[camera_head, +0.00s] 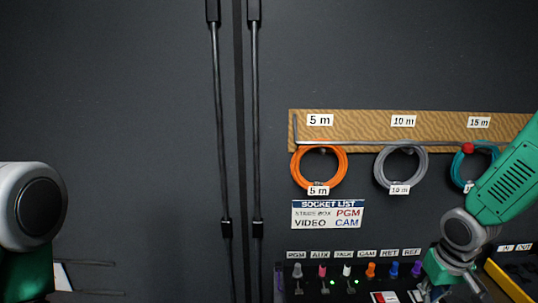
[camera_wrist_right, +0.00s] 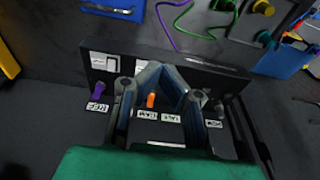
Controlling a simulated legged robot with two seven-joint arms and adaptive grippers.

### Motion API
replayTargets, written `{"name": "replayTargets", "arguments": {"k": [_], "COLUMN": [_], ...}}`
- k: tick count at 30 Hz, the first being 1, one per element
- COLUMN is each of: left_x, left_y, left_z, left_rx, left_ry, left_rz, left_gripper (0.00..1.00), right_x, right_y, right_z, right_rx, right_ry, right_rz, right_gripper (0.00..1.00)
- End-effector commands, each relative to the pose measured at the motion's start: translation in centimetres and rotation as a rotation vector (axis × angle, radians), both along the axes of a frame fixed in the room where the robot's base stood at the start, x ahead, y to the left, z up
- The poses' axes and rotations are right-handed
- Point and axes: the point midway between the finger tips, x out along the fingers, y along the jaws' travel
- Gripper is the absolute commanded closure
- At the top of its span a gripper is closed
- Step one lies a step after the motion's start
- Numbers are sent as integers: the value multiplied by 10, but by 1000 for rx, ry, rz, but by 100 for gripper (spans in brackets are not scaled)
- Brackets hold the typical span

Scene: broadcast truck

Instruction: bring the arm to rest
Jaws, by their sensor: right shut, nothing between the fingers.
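My right arm (camera_head: 505,180) comes in from the right in the head view and bends down over the right end of the socket panel (camera_head: 310,288). My right gripper (camera_head: 470,288) is partly cut off at the bottom there. In the right wrist view its dark fingers (camera_wrist_right: 172,75) are drawn together, shut with nothing between them, in front of the panel. An orange plug (camera_wrist_right: 151,101) shows between the finger links, and a purple plug (camera_wrist_right: 97,91) to their left. Of my left arm, only a rounded grey joint (camera_head: 40,205) and a green part show; its gripper is not visible.
Orange (camera_head: 319,150), grey (camera_head: 379,165) and teal (camera_head: 459,170) cable coils hang on a tan board (camera_head: 360,120). A socket list sign (camera_head: 327,222) is below. A yellow-edged bin (camera_head: 505,280) is at right. Two dark vertical rods (camera_head: 220,130) cross the wall, mostly clear at left.

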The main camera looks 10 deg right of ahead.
Motion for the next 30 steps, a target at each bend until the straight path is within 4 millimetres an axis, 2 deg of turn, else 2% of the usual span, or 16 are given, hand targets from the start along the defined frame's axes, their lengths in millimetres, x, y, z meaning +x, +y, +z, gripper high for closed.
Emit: {"name": "replayTargets", "arguments": {"k": [8,14,20,24,30], "left_x": [0,1,0,0,0], "left_y": [0,0,0,0,0], "left_z": [0,0,0,0,0], "left_rx": [0,0,0,0,0], "left_ry": [-1,-1,0,0,0], "left_rz": [0,0,0,0,0], "left_gripper": [60,60,60,60,60], "right_x": [-24,-60,-115,-166,-241], "right_y": [26,51,78,93,102], "right_z": [-39,-77,-121,-151,-176], "right_rx": [44,82,110,107,60], "right_ry": [27,51,81,109,142], "right_rz": [21,36,40,44,57], "right_gripper": [100,100,100,100,100]}}
